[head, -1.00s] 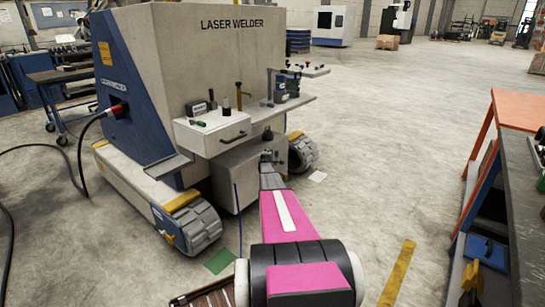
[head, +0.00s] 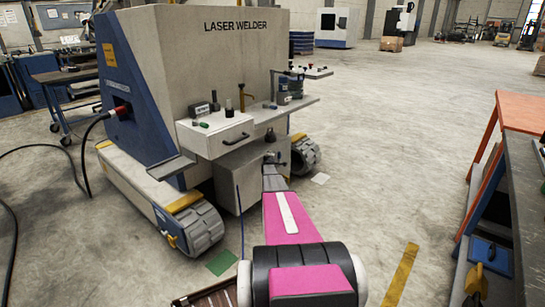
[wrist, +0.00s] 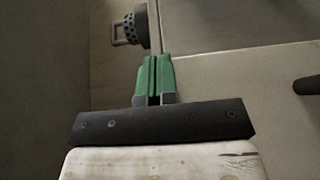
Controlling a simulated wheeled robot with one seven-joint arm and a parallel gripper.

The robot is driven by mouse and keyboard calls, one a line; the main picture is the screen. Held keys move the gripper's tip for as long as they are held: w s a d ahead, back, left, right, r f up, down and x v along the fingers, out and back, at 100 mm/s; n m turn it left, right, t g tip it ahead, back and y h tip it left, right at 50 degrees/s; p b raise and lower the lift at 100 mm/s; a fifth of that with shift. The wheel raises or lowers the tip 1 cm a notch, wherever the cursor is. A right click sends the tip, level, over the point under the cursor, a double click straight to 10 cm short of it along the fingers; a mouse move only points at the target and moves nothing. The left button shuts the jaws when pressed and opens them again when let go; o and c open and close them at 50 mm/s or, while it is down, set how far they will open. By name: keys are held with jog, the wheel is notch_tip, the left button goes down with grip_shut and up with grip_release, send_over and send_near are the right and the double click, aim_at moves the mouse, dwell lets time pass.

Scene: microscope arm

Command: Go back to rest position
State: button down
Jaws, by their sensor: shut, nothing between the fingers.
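My gripper (wrist: 154,78) shows in the wrist view with its two green fingers together and nothing between them. In the head view my magenta arm reaches forward from the bottom, and its dark end is low against the front of the laser welder (head: 237,60). The fingers themselves are too small to make out there. In the wrist view a dark round fitting with a loop handle (wrist: 137,25) is just beyond the fingertips, up and to the left. I cannot tell whether they touch.
The welder's drawer (head: 217,135) and side shelf (head: 290,108) with small items are above my arm's end. A workbench (head: 528,185) with an orange end stands at right. A black cable (head: 85,160) hangs at left. Open floor lies between welder and bench.

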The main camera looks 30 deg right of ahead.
jog(key=s+a+r+m+g+h, duration=0.1)
jog(key=s+a+r+m+g, duration=0.3)
jog(key=s+a, duration=0.75)
jog(key=s+a+r+m+g+h, duration=0.25)
jog(key=s+a+r+m, duration=0.25)
jog(key=s+a, duration=0.7)
jog(key=s+a+r+g+y, duration=0.1)
jog(key=s+a+g+y, duration=0.3)
jog(key=s+a, duration=1.2)
jog(key=s+a+r+m+g+y, duration=0.1)
jog(key=s+a+g+y, duration=0.3)
jog(key=s+a+y, duration=0.6)
jog(key=s+a+r, duration=0.1)
jog(key=s+a, duration=0.5)
jog(key=s, duration=0.6)
jog(key=shift+s+r+m, duration=0.2)
jog(key=shift+m, duration=0.1)
